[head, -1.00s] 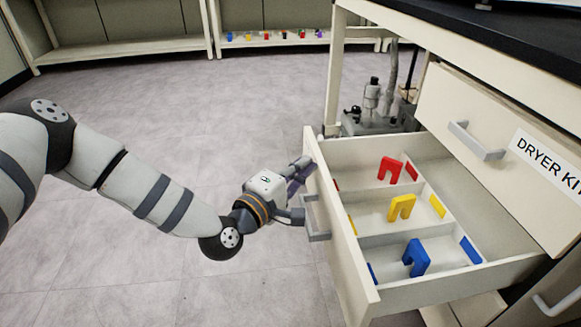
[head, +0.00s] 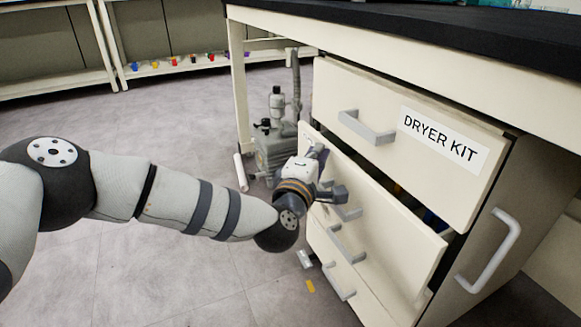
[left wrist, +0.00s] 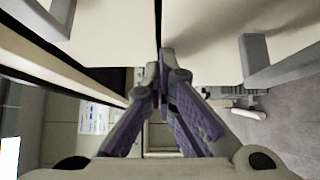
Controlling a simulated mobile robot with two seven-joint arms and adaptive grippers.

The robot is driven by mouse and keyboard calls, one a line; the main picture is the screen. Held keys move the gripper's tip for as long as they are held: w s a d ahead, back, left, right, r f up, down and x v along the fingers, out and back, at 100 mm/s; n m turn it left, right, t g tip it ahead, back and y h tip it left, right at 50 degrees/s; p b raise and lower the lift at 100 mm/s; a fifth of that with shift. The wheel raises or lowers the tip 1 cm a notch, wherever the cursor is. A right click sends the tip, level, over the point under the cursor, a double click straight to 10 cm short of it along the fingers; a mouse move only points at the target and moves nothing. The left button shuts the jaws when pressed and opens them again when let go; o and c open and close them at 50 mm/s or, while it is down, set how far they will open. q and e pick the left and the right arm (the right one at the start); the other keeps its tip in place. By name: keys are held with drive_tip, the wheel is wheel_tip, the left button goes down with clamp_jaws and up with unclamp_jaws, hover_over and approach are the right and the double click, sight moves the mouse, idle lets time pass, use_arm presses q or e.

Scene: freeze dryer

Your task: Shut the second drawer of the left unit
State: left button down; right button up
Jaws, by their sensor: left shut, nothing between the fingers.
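The second drawer (head: 395,225) of the left unit stands partly out, with its front ahead of the top drawer. A narrow dark gap above its front shows a bit of blue inside; the rest of the contents is hidden. My left gripper (head: 320,165) is shut and empty, at the upper far part of this front, above its grey handle (head: 347,244). In the left wrist view the closed fingertips (left wrist: 163,55) are close to the pale drawer front (left wrist: 210,35), with a handle (left wrist: 252,55) to the right. Contact cannot be told. My right gripper is not in view.
The top drawer (head: 375,125), labelled DRYER KIT, is above under the black worktop (head: 420,30). A lower handle (head: 338,283) shows below. A grey pump (head: 275,145) stands behind the unit. Floor (head: 150,270) to the left is clear.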

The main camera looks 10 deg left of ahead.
sight(334, 149)
use_arm(q)
drive_tip(key=w+d, duration=0.1)
drive_tip(key=w+d+b, duration=0.1)
drive_tip(key=d, duration=0.1)
drive_tip(key=shift+w+d+f, duration=0.1)
drive_tip(key=shift+w+d+r, duration=0.1)
drive_tip(key=shift+r, duration=0.1)
drive_tip(key=shift+r, duration=0.1)
idle(0.3)
